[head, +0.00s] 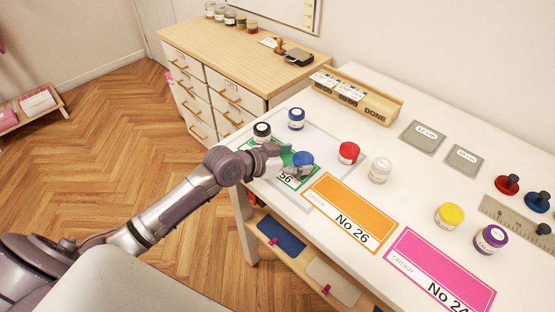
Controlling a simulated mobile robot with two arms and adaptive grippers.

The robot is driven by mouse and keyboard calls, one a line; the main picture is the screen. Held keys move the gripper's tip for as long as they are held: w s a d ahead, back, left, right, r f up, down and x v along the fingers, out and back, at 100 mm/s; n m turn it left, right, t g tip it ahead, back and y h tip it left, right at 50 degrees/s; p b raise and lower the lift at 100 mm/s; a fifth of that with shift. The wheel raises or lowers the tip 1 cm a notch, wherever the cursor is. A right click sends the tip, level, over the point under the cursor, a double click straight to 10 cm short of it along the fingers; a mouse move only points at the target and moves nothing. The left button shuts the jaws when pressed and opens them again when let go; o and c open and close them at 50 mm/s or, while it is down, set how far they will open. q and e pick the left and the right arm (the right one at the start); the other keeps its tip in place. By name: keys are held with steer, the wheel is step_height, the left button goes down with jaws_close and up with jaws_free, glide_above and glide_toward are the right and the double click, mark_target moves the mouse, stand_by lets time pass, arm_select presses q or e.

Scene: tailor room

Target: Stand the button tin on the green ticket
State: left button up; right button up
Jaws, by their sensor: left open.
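The green ticket (268,172) lies at the left end of the white table, largely covered by my left gripper. My left gripper (287,160) is open above it, low over the table. A small tin with a blue top (304,158) is at the fingers, over or on the ticket; whether its base touches the ticket is hidden. Other small labelled tins stand near: black-topped (262,131), blue-topped (296,117) and red (349,153). I cannot tell from the labels which is the button tin. My right gripper is not in view.
An orange ticket (350,212) and a pink ticket (438,270) lie along the front edge. White (380,170), yellow (449,216) and purple (491,239) tins stand to the right. A wooden DONE rack (355,98) is at the back. The table between the rack and the tins is clear.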

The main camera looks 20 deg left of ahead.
arm_select(q)
steer(key=v, duration=0.9)
steer(key=shift+b, duration=0.4)
